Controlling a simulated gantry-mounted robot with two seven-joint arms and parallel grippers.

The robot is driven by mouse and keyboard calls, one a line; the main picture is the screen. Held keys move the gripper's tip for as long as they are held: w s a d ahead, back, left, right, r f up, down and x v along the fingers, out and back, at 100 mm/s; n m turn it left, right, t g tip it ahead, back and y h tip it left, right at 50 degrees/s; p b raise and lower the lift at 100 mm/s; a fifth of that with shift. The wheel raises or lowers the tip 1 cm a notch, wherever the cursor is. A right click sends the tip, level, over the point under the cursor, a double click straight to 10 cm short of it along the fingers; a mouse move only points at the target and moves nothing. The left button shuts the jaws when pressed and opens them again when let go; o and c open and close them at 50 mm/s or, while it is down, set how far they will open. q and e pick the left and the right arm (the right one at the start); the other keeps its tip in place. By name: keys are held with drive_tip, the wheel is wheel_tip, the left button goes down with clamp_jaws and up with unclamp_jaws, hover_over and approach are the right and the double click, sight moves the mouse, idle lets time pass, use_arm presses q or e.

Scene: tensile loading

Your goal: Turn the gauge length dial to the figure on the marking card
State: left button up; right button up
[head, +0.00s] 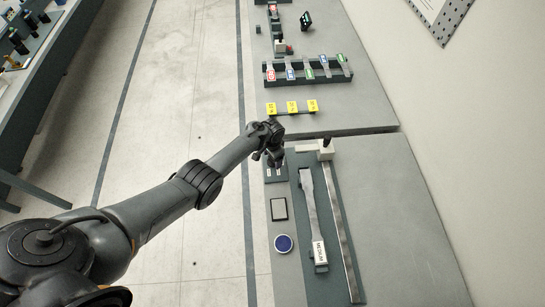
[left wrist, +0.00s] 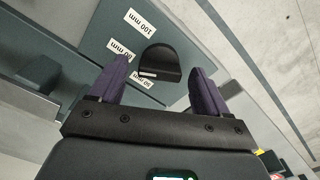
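The labels read 100 mm (left wrist: 138,22), 80 mm (left wrist: 121,50) and, upside down and partly covered, apparently 50 mm (left wrist: 141,80). The pointer mark is on the side toward the last label. My left gripper (left wrist: 160,85) is open, its purple fingers apart on either side of the dial; I cannot tell whether they touch it. In the head view my left gripper (head: 272,157) hides most of the dial. I cannot identify the marking card. My right gripper is not in view.
A flat specimen labelled MEDIUM (head: 319,252) lies on a dark fixture beside a long metal rail (head: 342,235). A black-framed grey pad (head: 278,209) and a blue disc (head: 283,243) lie to its left. Yellow tags (head: 292,107) and a specimen rack (head: 308,70) stand farther back.

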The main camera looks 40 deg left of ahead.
use_arm(q)
drive_tip(key=shift+r+p, duration=0.35)
drive_tip(key=shift+r, duration=0.3)
wheel_tip(320, 180, up, 10)
drive_tip(key=p, duration=0.3)
drive_tip(key=shift+f, duration=0.25)
